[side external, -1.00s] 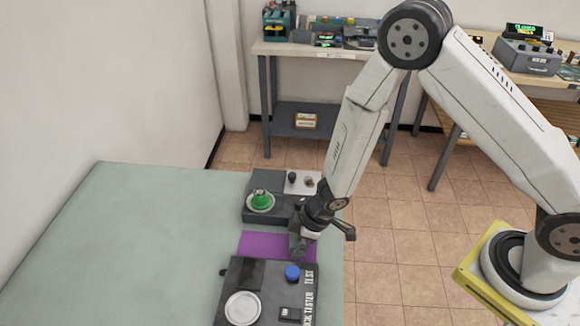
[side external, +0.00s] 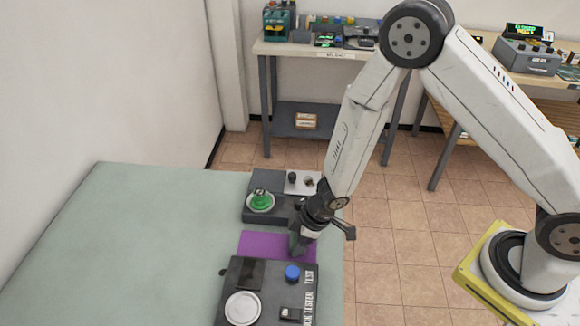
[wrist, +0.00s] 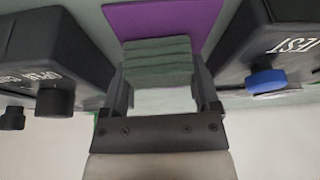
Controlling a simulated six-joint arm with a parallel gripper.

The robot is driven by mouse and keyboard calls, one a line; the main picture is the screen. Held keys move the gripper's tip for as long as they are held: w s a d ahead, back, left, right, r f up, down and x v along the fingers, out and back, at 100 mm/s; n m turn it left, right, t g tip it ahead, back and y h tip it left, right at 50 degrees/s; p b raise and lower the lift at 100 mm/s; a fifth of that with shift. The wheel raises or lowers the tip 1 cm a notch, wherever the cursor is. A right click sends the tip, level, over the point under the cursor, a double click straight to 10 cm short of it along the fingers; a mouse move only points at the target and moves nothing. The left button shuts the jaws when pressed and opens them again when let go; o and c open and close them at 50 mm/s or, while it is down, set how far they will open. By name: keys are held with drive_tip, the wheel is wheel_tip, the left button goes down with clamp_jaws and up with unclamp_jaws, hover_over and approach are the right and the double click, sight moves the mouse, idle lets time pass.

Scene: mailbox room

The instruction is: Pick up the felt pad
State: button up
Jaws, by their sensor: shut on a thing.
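The felt pad appears to be a grey-green, layered block (wrist: 158,62) between my fingers in the wrist view. My gripper (wrist: 160,80) is shut on it, one finger on each side. In the side view my gripper (side external: 301,246) points down at the right part of a flat purple mat (side external: 262,244). The purple mat also shows behind the block in the wrist view (wrist: 135,22). The block is small and mostly hidden by the fingers in the side view. I cannot tell whether it still touches the mat.
A dark tester box (side external: 260,280) with a blue button and a white round plate stands in front of the mat. Another dark box (side external: 262,215) with a green dome stands behind it. Both are close to my gripper. The pale green tabletop (side external: 130,240) is clear on the left.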

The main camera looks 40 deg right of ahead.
drive_tip(key=shift+r, duration=4.8)
drive_tip(key=shift+r, duration=0.1)
drive_tip(key=o, duration=0.5)
drive_tip(key=c, duration=0.4)
drive_tip(key=shift+w+d+r, duration=0.1)
drive_tip(key=shift+w+d, duration=0.2)
drive_tip(key=shift+w, duration=0.15)
drive_tip(key=shift+w+d+r, duration=0.35)
drive_tip(key=shift+w+d, duration=0.95)
drive_tip(key=shift+d, duration=0.45)
drive_tip(key=shift+w+d+r, duration=0.3)
drive_tip(key=shift+w+d, duration=0.95)
drive_tip(key=shift+d, duration=0.55)
drive_tip(key=shift+w+d+r, duration=0.35)
drive_tip(key=shift+w+d, duration=0.95)
drive_tip(key=shift+d, duration=0.45)
